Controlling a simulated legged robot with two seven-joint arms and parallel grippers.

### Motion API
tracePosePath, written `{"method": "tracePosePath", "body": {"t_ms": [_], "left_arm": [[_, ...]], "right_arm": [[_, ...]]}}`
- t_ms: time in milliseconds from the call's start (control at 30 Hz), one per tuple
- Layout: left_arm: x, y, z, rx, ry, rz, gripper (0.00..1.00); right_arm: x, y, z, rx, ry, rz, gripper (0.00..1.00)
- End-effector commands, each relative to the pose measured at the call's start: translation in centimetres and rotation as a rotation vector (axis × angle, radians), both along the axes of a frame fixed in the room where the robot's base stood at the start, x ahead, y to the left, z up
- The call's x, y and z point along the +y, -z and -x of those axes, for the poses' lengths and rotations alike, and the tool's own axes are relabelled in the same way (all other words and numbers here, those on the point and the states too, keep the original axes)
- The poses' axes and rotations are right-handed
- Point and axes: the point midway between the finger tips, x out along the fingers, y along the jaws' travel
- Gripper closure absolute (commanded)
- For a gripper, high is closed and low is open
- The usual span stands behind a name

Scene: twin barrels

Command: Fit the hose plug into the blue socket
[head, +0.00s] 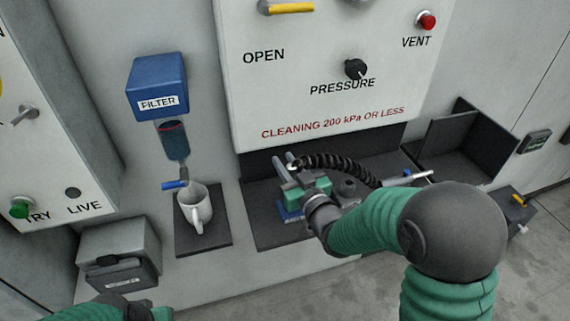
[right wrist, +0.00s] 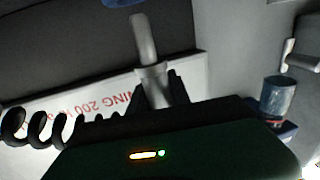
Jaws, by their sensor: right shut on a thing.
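The hose plug is a silver pin with a collar (right wrist: 148,62) in the right wrist view, with a black coiled hose (head: 335,161) attached. My right gripper (right wrist: 155,88) is shut on it. In the head view the right gripper (head: 290,172) hangs over the dark shelf below the panel. A blue block with a white label (head: 289,211), seemingly the blue socket, shows partly under the gripper, which hides the rest. A blue edge (right wrist: 122,2) shows at the top of the right wrist view, beyond the pin tip and apart from it. My left arm shows only at the bottom left; its fingers are out of frame.
A white mug (head: 197,208) stands on a dark ledge under the blue filter (head: 157,86). A dark knob-like fitting (head: 347,188) is right of the gripper. An open dark bin (head: 468,150) stands further right. The pressure panel (head: 310,110) rises behind the shelf.

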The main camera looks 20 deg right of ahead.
Motion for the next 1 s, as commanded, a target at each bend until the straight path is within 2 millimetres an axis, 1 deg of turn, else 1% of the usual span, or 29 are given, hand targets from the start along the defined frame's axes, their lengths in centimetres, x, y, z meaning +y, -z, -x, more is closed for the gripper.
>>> {"method": "tracePosePath", "body": {"t_ms": [267, 1000], "left_arm": [[0.0, 0.1, 0.0, 0.000, 0.000, 0.000, 0.64], [0.0, 1.9, 0.0, 0.000, 0.000, 0.000, 0.64]], "right_arm": [[0.0, 0.0, 0.0, 0.000, 0.000, 0.000, 1.00], [0.0, 1.9, 0.0, 0.000, 0.000, 0.000, 1.00]]}}
